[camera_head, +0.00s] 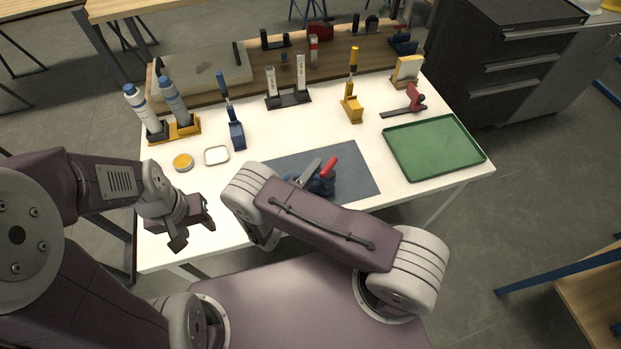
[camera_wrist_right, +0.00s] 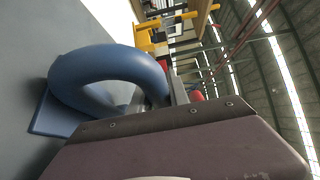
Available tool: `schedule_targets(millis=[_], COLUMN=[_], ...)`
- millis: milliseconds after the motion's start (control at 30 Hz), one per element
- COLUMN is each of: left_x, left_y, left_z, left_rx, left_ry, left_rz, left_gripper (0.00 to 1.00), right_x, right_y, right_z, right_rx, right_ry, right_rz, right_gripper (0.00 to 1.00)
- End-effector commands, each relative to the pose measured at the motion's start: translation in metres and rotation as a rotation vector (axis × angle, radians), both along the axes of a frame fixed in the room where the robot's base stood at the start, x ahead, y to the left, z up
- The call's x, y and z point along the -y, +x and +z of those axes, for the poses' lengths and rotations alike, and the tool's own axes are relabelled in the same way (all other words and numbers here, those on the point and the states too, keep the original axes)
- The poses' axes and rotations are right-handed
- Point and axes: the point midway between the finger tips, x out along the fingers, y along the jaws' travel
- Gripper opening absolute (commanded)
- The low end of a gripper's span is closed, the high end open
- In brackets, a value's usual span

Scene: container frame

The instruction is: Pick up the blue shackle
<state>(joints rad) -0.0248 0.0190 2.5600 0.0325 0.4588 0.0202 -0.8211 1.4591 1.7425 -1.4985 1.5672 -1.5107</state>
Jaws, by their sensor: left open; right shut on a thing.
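The blue shackle (camera_head: 322,187) is on or just above the dark grey mat (camera_head: 352,166), partly behind my right forearm in the head view. Its thick, curved blue body (camera_wrist_right: 108,68) fills the left of the right wrist view. A red part shows beside it in both views. My right gripper (camera_wrist_right: 178,90) is shut on the shackle; in the head view it is mostly hidden by my arm. I cannot tell whether the shackle touches the mat. My left gripper (camera_head: 194,229) is open and empty near the table's front left corner.
A green tray (camera_head: 434,147) lies at the right of the white table. A yellow tin (camera_head: 183,162) and small white dish (camera_head: 216,155) are at the left. Bottles (camera_head: 172,99), upright tools and holders line the back. White surface is clear between tray and mat.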

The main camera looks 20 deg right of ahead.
Motion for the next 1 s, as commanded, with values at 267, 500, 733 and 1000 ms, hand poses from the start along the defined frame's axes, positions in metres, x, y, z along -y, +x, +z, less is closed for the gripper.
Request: schedule_targets(millis=[267,500,733,1000], left_x=[0.000,0.000,0.000,0.000], left_y=[0.000,0.000,0.000,0.000], left_z=[0.014,0.037,0.065,0.109], left_rx=[0.000,0.000,0.000,0.000], left_ry=[0.000,0.000,0.000,0.000], left_rz=[0.000,0.000,0.000,0.000], left_gripper=[0.47,0.47,0.47,0.47], right_x=[0.000,0.000,0.014,0.042], right_y=[0.000,0.001,-0.022,-0.065], right_z=[0.017,0.046,0.065,0.097], right_rx=[0.002,0.003,-0.001,-0.002], right_ry=[0.001,0.000,-0.005,-0.008], right_rz=[0.001,0.001,0.002,0.003], right_gripper=[0.00,0.00,0.00,0.00])
